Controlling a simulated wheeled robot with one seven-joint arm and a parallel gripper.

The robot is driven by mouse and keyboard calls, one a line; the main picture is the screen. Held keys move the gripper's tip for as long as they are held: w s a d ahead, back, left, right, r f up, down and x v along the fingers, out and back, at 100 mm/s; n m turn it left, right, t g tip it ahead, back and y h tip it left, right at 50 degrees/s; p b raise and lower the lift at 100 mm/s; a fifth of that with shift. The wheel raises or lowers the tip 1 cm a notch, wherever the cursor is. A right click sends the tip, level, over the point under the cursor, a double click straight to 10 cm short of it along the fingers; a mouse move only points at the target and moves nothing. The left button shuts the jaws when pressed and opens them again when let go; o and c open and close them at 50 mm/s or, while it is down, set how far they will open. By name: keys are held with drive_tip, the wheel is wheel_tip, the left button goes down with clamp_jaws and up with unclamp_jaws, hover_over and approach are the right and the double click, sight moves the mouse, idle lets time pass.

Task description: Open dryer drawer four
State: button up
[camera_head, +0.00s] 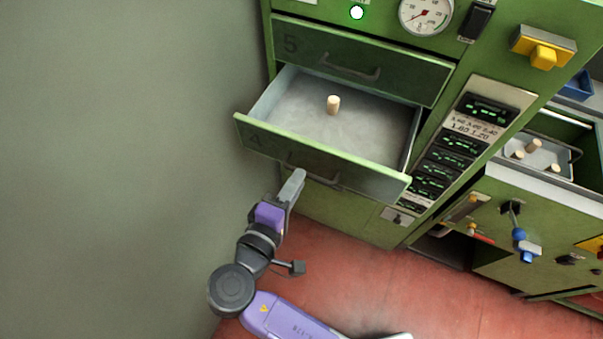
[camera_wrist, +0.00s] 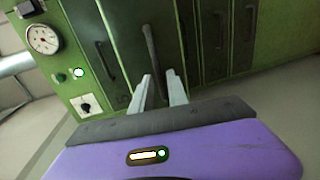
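Drawer four (camera_head: 270,146) is pulled out from the green cabinet, its front marked 4. One cork stopper (camera_head: 333,105) stands upright on its pale floor. The drawer's handle (camera_head: 322,180) is a dark bar on the front; it also shows in the wrist view (camera_wrist: 150,50). My gripper (camera_head: 298,174) is at the left part of this handle, low in front of the drawer. In the wrist view, my gripper's fingers (camera_wrist: 160,76) stand apart, with the handle's near end between them. Whether either finger touches the handle is unclear.
Drawer five (camera_head: 365,62) above is shut. At the right, an open tray (camera_head: 548,160) holds several corks on a green unit with valves and levers. A grey wall (camera_head: 120,120) stands close on the left. Red floor (camera_head: 430,300) is clear in front.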

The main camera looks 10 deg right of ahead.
drive_tip(key=shift+v, duration=2.05)
drive_tip(key=a+f+n+y, duration=0.2)
drive_tip(key=a+f+y, duration=0.2)
drive_tip(key=a+y, duration=0.65)
drive_tip(key=s+d+r+m, duration=0.3)
drive_tip(key=s+d+m, duration=0.1)
drive_tip(key=s+d, duration=0.4)
drive_tip(key=s+d+r+m+t+h, duration=0.1)
drive_tip(key=s+d+r+m, duration=0.2)
drive_tip(key=s+d, duration=0.6)
drive_tip(key=s+d+r+m+t, duration=0.1)
drive_tip(key=s+d+r+m, duration=0.2)
drive_tip(key=s+d+m, duration=0.2)
drive_tip(key=s+d, duration=0.3)
drive_tip(key=d, duration=0.2)
drive_tip(key=shift+s+d+m, duration=0.3)
drive_tip(key=shift+m, duration=0.1)
